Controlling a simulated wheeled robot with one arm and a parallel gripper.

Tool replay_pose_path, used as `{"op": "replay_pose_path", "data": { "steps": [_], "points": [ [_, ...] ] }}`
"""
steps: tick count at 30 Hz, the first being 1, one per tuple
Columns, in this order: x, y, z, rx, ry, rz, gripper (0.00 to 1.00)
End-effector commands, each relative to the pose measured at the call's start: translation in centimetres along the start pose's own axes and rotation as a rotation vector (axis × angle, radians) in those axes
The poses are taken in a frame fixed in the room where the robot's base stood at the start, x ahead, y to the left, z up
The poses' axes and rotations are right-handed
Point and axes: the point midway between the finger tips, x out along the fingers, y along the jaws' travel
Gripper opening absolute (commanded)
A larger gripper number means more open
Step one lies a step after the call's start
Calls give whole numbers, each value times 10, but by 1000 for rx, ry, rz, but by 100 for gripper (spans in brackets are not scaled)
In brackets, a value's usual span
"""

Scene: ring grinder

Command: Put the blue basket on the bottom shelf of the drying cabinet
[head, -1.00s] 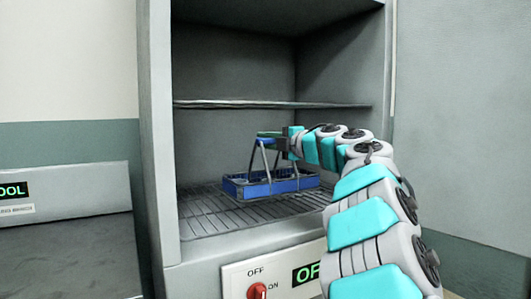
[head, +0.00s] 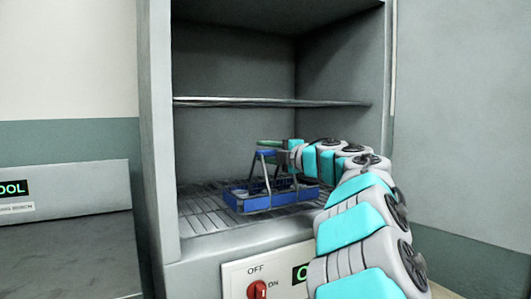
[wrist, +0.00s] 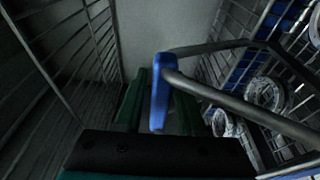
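The blue basket (head: 270,201) sits on the wire rack of the bottom shelf (head: 205,215) in the drying cabinet (head: 157,150). Its grey handle arms stand up to a blue grip (head: 265,153). My gripper (head: 269,144) is at the top of the handle, with a green finger showing just above and behind the grip. In the wrist view the blue grip (wrist: 160,95) lies between two green fingers (wrist: 156,108) that stand apart, with gaps beside it. The basket (wrist: 245,62) shows at the right there, with glass vessels (wrist: 265,93) inside.
A middle shelf (head: 270,102) lies above my gripper. The cabinet's right inner wall (head: 350,65) is close to my arm. A panel with a red OFF/ON knob (head: 257,290) is below the opening. A grey bench (head: 60,250) stands at the left.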

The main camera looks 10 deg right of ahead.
Motion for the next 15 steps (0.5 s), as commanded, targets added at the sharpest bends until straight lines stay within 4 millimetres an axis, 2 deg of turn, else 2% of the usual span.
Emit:
{"op": "replay_pose_path", "data": {
  "steps": [3, 11, 15],
  "points": [
    [0, 0, 0, 0, 0, 0, 50],
    [0, 2, 0, 0, 0, -1, 50],
    [-12, 2, 2, 0, -5, 0, 50]
  ]
}}
